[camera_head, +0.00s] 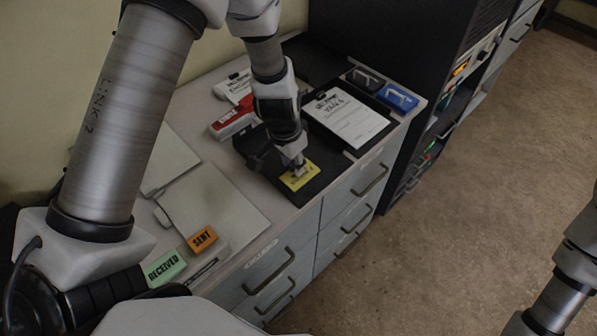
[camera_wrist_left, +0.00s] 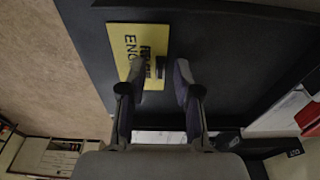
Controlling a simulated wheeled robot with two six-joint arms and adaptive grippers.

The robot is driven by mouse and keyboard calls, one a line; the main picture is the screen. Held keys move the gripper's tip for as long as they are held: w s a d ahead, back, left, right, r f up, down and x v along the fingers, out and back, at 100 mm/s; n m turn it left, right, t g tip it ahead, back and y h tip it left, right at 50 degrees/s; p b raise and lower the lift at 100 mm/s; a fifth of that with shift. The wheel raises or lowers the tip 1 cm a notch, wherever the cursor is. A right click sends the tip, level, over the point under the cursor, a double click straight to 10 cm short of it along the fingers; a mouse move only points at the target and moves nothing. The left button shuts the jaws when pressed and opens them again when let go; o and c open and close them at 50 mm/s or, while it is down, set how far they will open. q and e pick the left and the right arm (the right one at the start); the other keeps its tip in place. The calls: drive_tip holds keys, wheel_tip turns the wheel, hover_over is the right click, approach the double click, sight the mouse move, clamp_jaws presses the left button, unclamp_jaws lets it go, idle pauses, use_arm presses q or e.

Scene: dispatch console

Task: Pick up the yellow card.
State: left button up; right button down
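The yellow card (camera_head: 291,183) lies flat on a black tray (camera_head: 322,178) on the cabinet top. It also shows in the left wrist view (camera_wrist_left: 122,42), with dark lettering and a small dark raised tab (camera_wrist_left: 160,67) near one edge. My left gripper (camera_head: 298,169) points down at the card from above. In the left wrist view my left gripper (camera_wrist_left: 158,72) is open, one finger over the card and the other past its edge, with the tab between them. Contact cannot be told. My right gripper is out of view; only part of that arm shows at lower right.
A clipboard with a white sheet (camera_head: 347,118) lies right of the gripper. A blue item (camera_head: 397,98) is behind it. A red-and-white item (camera_head: 231,121) lies to the left. Green (camera_head: 164,268) and orange (camera_head: 203,239) labelled blocks stand at the front left. Drawers with handles face the open floor.

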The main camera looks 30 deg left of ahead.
use_arm(q)
clamp_jaws()
drive_tip(key=shift+w, duration=0.1)
